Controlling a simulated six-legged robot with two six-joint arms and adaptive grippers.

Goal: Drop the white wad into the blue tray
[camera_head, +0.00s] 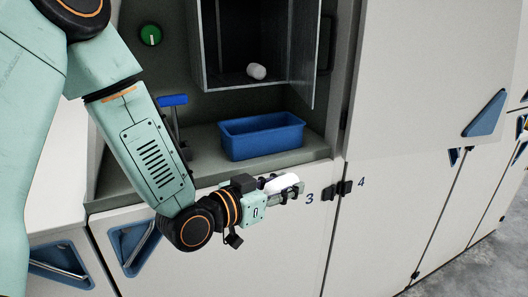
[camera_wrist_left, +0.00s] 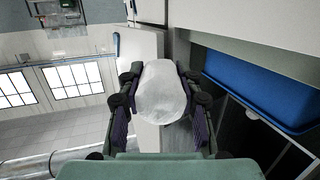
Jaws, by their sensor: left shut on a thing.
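The blue tray (camera_head: 262,144) is a rectangular open box on the grey-green ledge of the machine. It also shows at the right of the left wrist view (camera_wrist_left: 262,90). My left gripper (camera_head: 285,190) is shut on the white wad (camera_head: 279,183), in front of the ledge and lower in the picture than the tray. In the left wrist view the wad (camera_wrist_left: 161,92) sits between the two fingers. The wad and the tray are apart. The tray's floor is mostly hidden. My right gripper is not in view.
An open grey metal box (camera_head: 240,50) with its door swung out stands above the tray and holds a small white piece (camera_head: 256,71). A blue-topped lever (camera_head: 173,100) stands left of the tray. Pale cabinet doors (camera_head: 430,80) close off the right side.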

